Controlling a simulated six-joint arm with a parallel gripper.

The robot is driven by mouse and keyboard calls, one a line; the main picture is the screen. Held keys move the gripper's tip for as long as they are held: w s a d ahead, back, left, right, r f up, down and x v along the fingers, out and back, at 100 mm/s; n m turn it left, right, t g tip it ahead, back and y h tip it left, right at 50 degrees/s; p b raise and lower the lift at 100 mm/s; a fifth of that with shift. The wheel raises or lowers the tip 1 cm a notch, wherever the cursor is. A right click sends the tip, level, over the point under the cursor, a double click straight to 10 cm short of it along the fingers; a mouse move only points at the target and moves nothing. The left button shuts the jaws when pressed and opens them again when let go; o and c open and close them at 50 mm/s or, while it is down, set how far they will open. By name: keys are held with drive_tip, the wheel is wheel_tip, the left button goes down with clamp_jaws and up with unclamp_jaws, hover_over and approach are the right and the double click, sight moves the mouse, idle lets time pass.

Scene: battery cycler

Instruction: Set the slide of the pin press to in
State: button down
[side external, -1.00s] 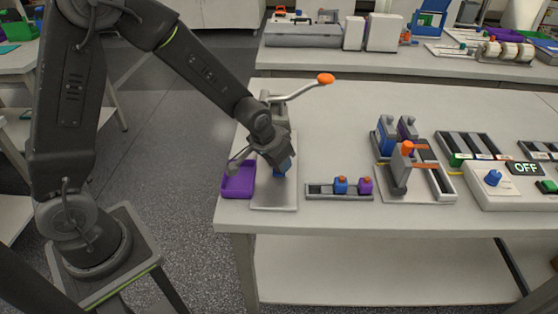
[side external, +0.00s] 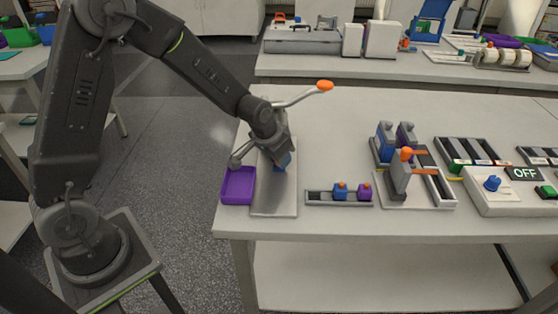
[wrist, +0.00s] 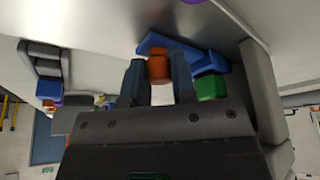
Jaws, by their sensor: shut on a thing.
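The pin press stands at the left end of the bench, with a flat metal base plate (side external: 275,199) and a lever ending in an orange grip (side external: 325,86). The blue part of its slide (side external: 283,161) shows just below my gripper (side external: 282,148), above the back half of the plate. In the wrist view my gripper (wrist: 157,80) has its two fingers shut on an orange knob (wrist: 158,66), with a blue part (wrist: 205,61) and a green block (wrist: 211,87) behind. My wrist hides much of the press in the side view.
A purple tray (side external: 238,187) sits left of the base plate. A rail with blue and purple blocks (side external: 339,197) lies to the right, then a grey fixture with an orange-topped lever (side external: 401,170) and a box with an OFF display (side external: 525,174).

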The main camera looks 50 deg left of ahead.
drive_tip(key=shift+w+a, duration=0.2)
drive_tip(key=shift+a, duration=0.05)
drive_tip(key=c, duration=0.9)
unclamp_jaws()
drive_tip(key=shift+c, duration=0.2)
drive_tip(key=shift+r, duration=0.1)
drive_tip(key=v, duration=1.3)
drive_tip(key=shift+s+r, duration=0.25)
drive_tip(key=s+d+r, duration=0.1)
drive_tip(key=s+r, duration=0.2)
drive_tip(key=s, duration=0.6)
drive_tip(key=s+d+r+t, duration=0.1)
drive_tip(key=s+r, duration=0.2)
drive_tip(key=s, duration=0.7)
drive_tip(key=shift+s+r, duration=0.3)
